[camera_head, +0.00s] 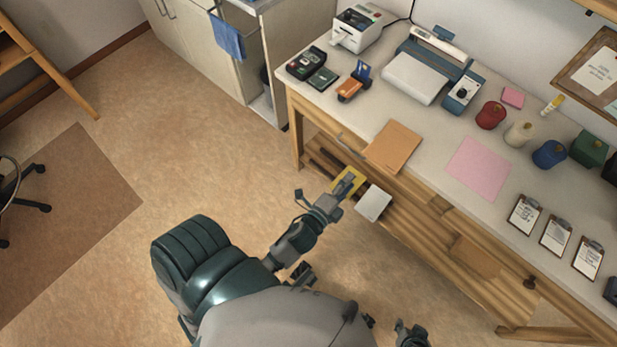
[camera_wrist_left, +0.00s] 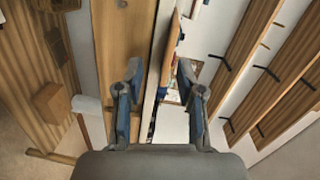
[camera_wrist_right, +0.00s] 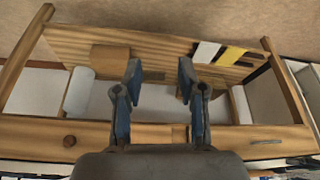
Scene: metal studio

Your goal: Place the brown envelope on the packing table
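The brown envelope (camera_head: 393,147) lies flat on the packing table (camera_head: 437,128), at its front edge, where its near side seems to reach the edge. In the left wrist view a thin brown sliver by the table edge looks like the envelope (camera_wrist_left: 171,48). My left gripper (camera_head: 350,180) is in front of the table, near the envelope in the head view; its fingers (camera_wrist_left: 159,72) are apart with nothing clearly held. My right gripper (camera_head: 411,335) is low at the bottom of the head view; its fingers (camera_wrist_right: 160,70) are apart and empty, facing the table's front.
A pink sheet (camera_head: 478,168) lies right of the envelope, with several clipboards (camera_head: 524,214) beyond. A scale (camera_head: 415,78), label printer (camera_head: 360,27) and orange tape dispenser (camera_head: 352,88) stand behind. Yellow and white items (camera_head: 373,203) show on the lower shelf.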

